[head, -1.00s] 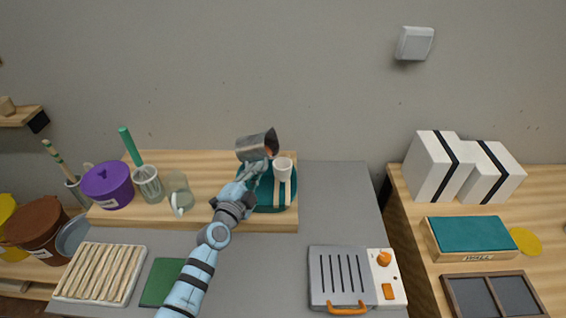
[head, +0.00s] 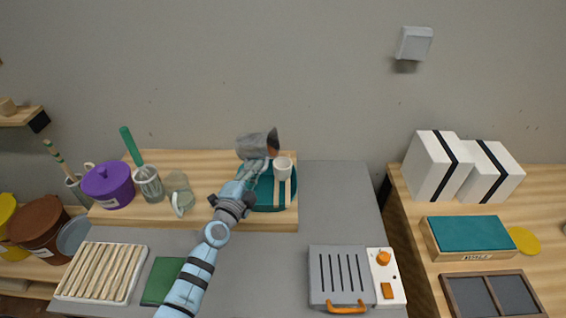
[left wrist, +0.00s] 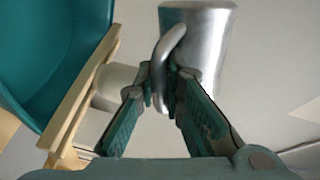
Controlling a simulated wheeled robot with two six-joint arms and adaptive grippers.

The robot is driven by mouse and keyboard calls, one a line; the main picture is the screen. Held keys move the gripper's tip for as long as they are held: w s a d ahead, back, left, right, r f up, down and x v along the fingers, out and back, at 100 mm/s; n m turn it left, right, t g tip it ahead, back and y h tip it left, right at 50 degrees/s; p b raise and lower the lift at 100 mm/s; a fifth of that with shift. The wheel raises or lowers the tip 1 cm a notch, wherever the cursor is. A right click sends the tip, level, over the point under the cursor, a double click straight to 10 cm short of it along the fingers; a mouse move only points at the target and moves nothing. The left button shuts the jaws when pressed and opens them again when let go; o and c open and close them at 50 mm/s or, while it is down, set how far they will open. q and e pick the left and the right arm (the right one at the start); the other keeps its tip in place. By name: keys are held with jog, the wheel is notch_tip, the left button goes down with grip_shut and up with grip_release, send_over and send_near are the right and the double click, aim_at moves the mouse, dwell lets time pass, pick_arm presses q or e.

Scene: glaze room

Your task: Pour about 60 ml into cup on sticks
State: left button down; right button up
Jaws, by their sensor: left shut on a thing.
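My left gripper (head: 256,169) is shut on the handle of a grey metal jug (head: 253,147). The jug is tipped with its mouth to the right, above and left of a small white cup (head: 283,164). An orange-brown patch shows at the mouth; I cannot tell whether liquid is falling. The cup sits on two pale wooden sticks (head: 288,192) laid across a teal basin (head: 265,204). In the left wrist view the jug (left wrist: 208,45) and its handle are between my fingers (left wrist: 163,88), and the cup (left wrist: 113,82) is partly hidden behind them. The cup's inside cannot be judged.
A grey slotted device (head: 340,272) is at front right. The grey table between is clear.

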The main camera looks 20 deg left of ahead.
pick_arm(q)
jog(key=shift+r+m, duration=0.2)
jog(key=shift+m, duration=0.1)
jog(key=shift+d, duration=0.15)
jog(key=shift+r+m, duration=0.15)
jog(key=shift+m, duration=0.25)
dwell(1.1)
jog(key=shift+a+r, duration=0.1)
jog(key=shift+a, duration=0.2)
jog(key=shift+r+m, duration=0.1)
jog(key=shift+m, duration=0.4)
dwell(0.5)
jog(key=n, duration=0.1)
jog(key=f+n+b, duration=0.1)
jog(key=shift+a+f+n+b, duration=0.25)
jog(key=shift+a+n+b, duration=0.05)
jog(key=shift+d+f+n+b, duration=0.4)
jog(key=shift+n+b, duration=0.2)
jog(key=shift+n, duration=0.4)
jog(key=shift+d+r+n, duration=0.2)
jog(key=shift+r+n, duration=0.2)
jog(key=shift+n, duration=0.2)
